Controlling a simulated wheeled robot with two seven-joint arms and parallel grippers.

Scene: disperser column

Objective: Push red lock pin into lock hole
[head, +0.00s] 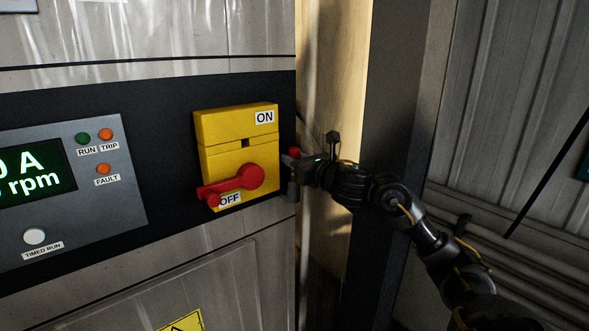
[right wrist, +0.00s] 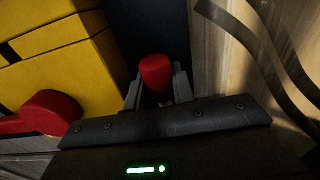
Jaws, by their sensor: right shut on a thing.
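The red lock pin (right wrist: 156,72) stands between the two fingers of my right gripper (right wrist: 157,92), which is shut on it. In the head view the pin's red end (head: 294,152) shows at my right gripper (head: 290,172), just right of the yellow switch box (head: 215,128). The pin is apart from the box. A small dark square opening (head: 245,143) shows on the box's front; I cannot tell if it is the lock hole. The red handle (head: 238,181) points left, near the OFF label. My left gripper is not in view.
A grey control panel (head: 120,185) with a lit display and several indicators is left of the box. The metal cabinet's edge runs down close to my right gripper. A dark post (head: 395,100) stands behind my right arm.

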